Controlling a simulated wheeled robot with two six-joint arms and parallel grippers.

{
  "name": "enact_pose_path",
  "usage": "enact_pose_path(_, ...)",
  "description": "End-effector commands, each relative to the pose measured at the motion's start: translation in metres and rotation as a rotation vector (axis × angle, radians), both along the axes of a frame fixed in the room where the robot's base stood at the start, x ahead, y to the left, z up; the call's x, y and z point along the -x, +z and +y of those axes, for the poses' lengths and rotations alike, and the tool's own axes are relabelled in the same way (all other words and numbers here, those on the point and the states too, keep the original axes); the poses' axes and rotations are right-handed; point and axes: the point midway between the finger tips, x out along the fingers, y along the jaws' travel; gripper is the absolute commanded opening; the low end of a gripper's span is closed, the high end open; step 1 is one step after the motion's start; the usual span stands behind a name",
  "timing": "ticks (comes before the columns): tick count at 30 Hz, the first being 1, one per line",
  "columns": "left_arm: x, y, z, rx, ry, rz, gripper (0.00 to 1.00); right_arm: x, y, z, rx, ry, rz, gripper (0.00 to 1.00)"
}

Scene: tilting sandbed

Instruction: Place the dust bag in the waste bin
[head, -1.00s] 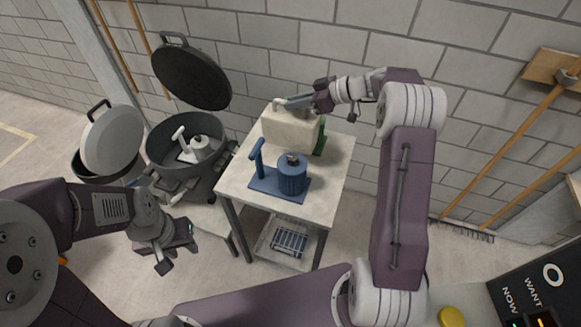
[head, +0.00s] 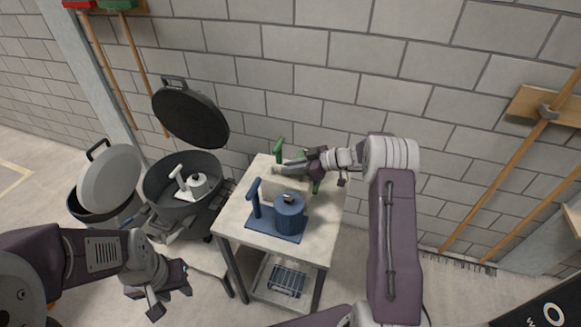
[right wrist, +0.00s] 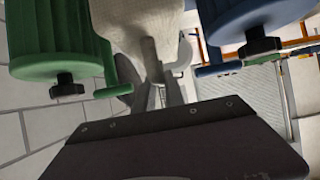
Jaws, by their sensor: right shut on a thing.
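The dust bag (head: 268,184) is cream-coloured and sits low over the table, behind the blue canister unit. My right gripper (head: 282,169) is shut on its upper part. The right wrist view shows the bag (right wrist: 140,25) between a green canister and a blue one. Whether its underside touches the table is hidden. Two round bins stand left of the table: a large dark drum (head: 152,190) with its black lid up and a white-handled unit inside, and a smaller bin (head: 88,212) with a tilted pale lid. I cannot tell which is the waste bin. My left gripper (head: 172,298) is open and empty.
The table (head: 232,212) carries the blue canister unit (head: 290,215) in front and a green unit (head: 279,150) behind the bag, partly hidden. A wire rack sits on the lower shelf. Wooden-handled tools (head: 505,165) lean on the block wall at the right.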

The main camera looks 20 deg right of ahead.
Motion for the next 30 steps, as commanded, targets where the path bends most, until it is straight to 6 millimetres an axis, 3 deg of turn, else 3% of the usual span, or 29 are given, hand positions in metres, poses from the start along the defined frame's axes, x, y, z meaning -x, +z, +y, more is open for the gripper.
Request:
enact_pose_path(13,0.0,-0.006,0.0,0.0,0.0,0.0,0.36,-0.001,-0.003,0.0,-0.001,0.0,-0.005,0.0)
enact_pose_path(14,0.0,-0.006,0.0,0.0,0.0,0.0,0.36,0.0,-0.004,0.0,0.001,0.0,-0.001,0.17)
enact_pose_path(16,0.0,-0.005,0.0,0.0,0.0,0.0,0.36,0.0,-0.003,0.0,0.001,0.0,-0.001,0.36)
enact_pose_path(27,0.0,0.003,0.0,0.0,0.0,0.0,0.36,0.0,0.002,0.0,0.0,0.0,0.001,0.36)
enact_pose_path(30,0.0,-0.005,0.0,0.0,0.0,0.0,0.36,0.008,0.006,-0.015,0.001,-0.005,-0.003,0.36)
